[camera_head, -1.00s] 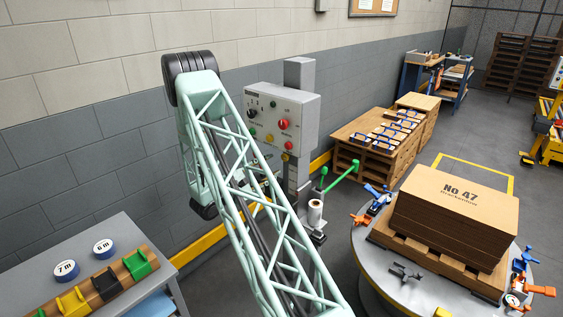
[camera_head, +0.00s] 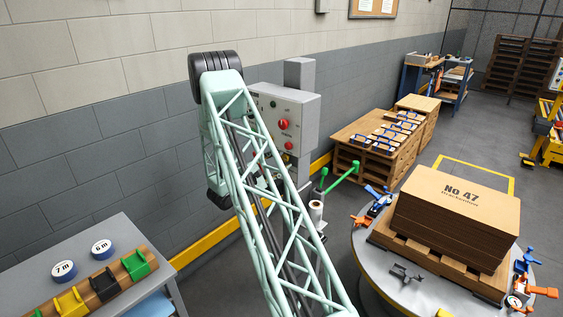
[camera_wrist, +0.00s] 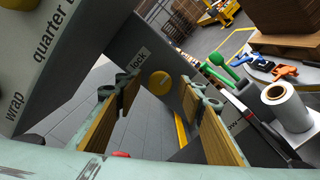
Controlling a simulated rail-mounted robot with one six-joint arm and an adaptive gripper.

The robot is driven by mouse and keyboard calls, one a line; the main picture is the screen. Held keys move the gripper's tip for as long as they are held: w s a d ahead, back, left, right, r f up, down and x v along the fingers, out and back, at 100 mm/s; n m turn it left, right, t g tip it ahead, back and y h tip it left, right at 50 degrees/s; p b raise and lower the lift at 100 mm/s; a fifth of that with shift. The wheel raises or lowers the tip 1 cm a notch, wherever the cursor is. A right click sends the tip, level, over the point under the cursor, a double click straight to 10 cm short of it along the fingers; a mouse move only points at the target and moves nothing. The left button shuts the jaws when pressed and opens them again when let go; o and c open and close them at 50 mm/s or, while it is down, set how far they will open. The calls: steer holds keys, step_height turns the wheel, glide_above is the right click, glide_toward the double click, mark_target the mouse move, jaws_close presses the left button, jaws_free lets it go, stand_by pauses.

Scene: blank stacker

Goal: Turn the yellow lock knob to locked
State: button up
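The yellow lock knob (camera_wrist: 160,83) sits on a grey panel face beside a "lock" label (camera_wrist: 138,60) in the wrist view. My gripper (camera_wrist: 162,98) is open, with its two padded fingers apart on either side of the knob as seen from the wrist. The knob appears just beyond the fingertips; I cannot tell whether they touch it.
Red buttons (camera_head: 283,125) show on the box's front. A green-handled bar (camera_head: 343,176) and a white film roll (camera_head: 316,212) stand right of my arm. A round table (camera_head: 380,262) holds a stack of cartons (camera_head: 455,212). A grey wall is behind.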

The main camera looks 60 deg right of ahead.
steer(key=shift+c, duration=0.5)
steer(key=c, duration=0.7)
steer(key=shift+c, duration=0.2)
steer(key=shift+n, duration=0.5)
steer(key=n+p, duration=0.1)
steer(key=n, duration=0.2)
steer(key=n+p, duration=0.1)
steer(key=n, duration=0.2)
steer(key=shift+n, duration=0.4)
steer(key=n+p, duration=0.2)
steer(key=n, duration=0.3)
steer(key=shift+w+p, duration=0.1)
steer(key=shift+p, duration=0.3)
steer(key=shift+n+p, duration=1.1)
steer(key=shift+n, duration=1.5)
